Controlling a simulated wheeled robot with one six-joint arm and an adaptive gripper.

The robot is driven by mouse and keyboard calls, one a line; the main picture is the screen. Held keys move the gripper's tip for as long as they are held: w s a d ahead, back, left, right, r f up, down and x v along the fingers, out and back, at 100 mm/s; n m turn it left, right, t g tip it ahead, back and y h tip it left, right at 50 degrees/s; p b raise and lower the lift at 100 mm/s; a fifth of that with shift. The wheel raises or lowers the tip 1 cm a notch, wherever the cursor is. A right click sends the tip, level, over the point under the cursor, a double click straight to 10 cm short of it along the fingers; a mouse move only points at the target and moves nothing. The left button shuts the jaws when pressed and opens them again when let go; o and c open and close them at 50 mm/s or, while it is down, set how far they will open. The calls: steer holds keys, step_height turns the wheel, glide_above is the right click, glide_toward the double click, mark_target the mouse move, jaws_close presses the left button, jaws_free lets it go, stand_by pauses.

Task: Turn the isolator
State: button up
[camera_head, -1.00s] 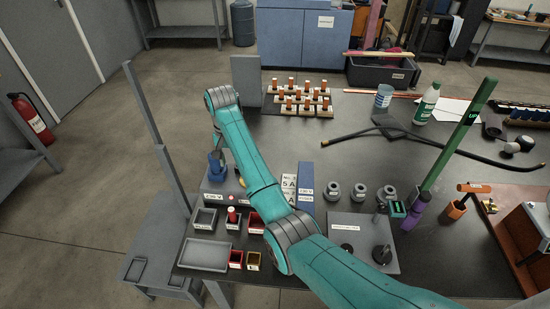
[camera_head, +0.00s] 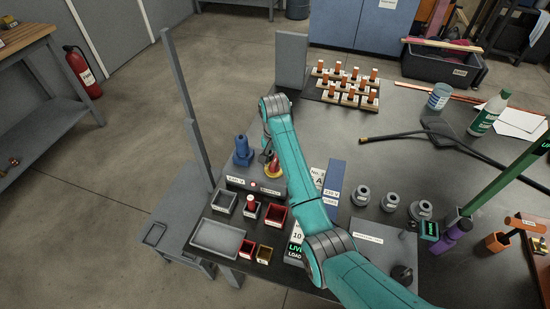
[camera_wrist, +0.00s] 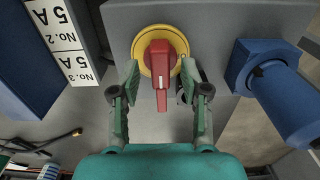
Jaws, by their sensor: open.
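The isolator is a red handle (camera_wrist: 162,72) on a round yellow plate (camera_wrist: 146,43), mounted on a grey box (camera_wrist: 215,18). In the wrist view the handle's bar points down the picture, toward my gripper. My gripper (camera_wrist: 160,80) is open, with one finger on each side of the handle and a visible gap on both sides. In the head view the red and yellow isolator (camera_head: 273,170) shows on the grey box at the table's left part, just below my gripper, whose fingers are small and partly hidden there.
A blue cylindrical fitting (camera_wrist: 284,95) stands beside the isolator, near my right-hand finger; it also shows in the head view (camera_head: 242,152). A blue box (camera_head: 334,180) and number cards (camera_wrist: 58,38) are on the other side. Small trays (camera_head: 218,238) lie in front.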

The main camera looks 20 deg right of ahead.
steer(key=shift+f, duration=0.85)
jaws_close()
